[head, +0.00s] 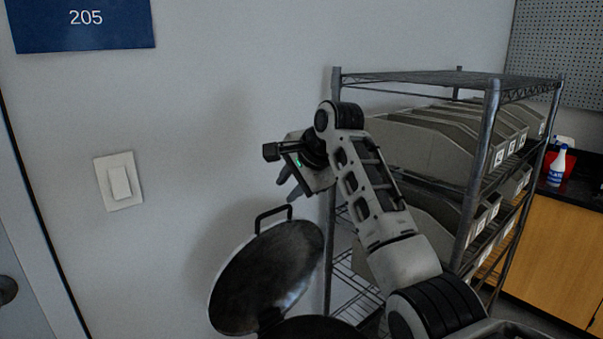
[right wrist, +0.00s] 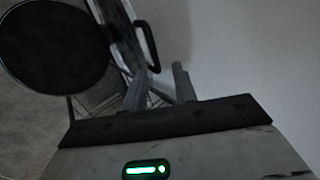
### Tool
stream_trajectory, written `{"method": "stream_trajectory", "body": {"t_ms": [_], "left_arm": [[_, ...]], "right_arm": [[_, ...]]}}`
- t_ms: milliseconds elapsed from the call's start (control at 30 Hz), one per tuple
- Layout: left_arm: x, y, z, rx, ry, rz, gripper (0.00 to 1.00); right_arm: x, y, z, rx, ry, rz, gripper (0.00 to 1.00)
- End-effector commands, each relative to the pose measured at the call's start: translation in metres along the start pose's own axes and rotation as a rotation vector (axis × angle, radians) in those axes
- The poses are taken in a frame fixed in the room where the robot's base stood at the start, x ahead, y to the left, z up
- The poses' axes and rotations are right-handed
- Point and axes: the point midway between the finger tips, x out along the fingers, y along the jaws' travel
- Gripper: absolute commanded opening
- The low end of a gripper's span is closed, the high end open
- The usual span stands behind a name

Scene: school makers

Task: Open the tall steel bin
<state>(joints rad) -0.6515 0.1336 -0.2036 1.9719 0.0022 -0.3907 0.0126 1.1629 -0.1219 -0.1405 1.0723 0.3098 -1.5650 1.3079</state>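The tall steel bin (head: 310,329) stands at the bottom of the head view, mostly cut off by the frame edge. Its round lid (head: 265,280) is tilted up, standing open near the wall, with the loop handle (head: 272,212) at its top. In the right wrist view the bin's dark round mouth (right wrist: 55,45) is uncovered, with the lid (right wrist: 122,35) and handle (right wrist: 149,45) beside it. My right gripper (head: 287,186) is just above the handle, apart from it. Its fingers (right wrist: 161,82) are spread with nothing between them. My left gripper is out of view.
A wire shelf (head: 480,150) with several grey bins (head: 420,145) stands right of my right arm. A wall with a light switch (head: 119,181) is behind the lid. A wooden cabinet (head: 550,250) with a spray bottle (head: 557,167) on top is at far right.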

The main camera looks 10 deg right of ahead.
Motion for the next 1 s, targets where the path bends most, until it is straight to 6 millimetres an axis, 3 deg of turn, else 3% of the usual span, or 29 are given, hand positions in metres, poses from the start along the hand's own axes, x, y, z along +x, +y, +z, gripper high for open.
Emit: {"method": "stream_trajectory", "body": {"t_ms": [100, 300, 700, 767, 867, 967, 1000], "left_arm": [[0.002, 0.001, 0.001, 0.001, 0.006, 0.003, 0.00], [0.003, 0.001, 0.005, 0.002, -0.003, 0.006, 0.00], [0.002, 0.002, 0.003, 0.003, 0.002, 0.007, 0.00], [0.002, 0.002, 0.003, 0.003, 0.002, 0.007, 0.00], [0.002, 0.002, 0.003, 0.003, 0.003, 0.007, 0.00], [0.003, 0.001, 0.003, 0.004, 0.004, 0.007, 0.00], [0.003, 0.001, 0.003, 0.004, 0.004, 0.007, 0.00]], "right_arm": [[-0.025, 0.000, 0.000, 0.000, 0.001, -0.006, 0.28], [-0.052, -0.001, 0.001, 0.000, 0.001, -0.005, 0.28], [-0.059, -0.001, 0.001, -0.001, 0.000, -0.004, 0.28], [-0.057, 0.001, 0.000, -0.002, 0.001, -0.004, 0.28], [-0.038, 0.016, -0.004, -0.022, 0.008, -0.004, 0.28], [0.001, 0.051, -0.013, -0.079, 0.032, -0.013, 0.28], [0.020, 0.071, -0.016, -0.114, 0.046, -0.017, 0.28]]}}
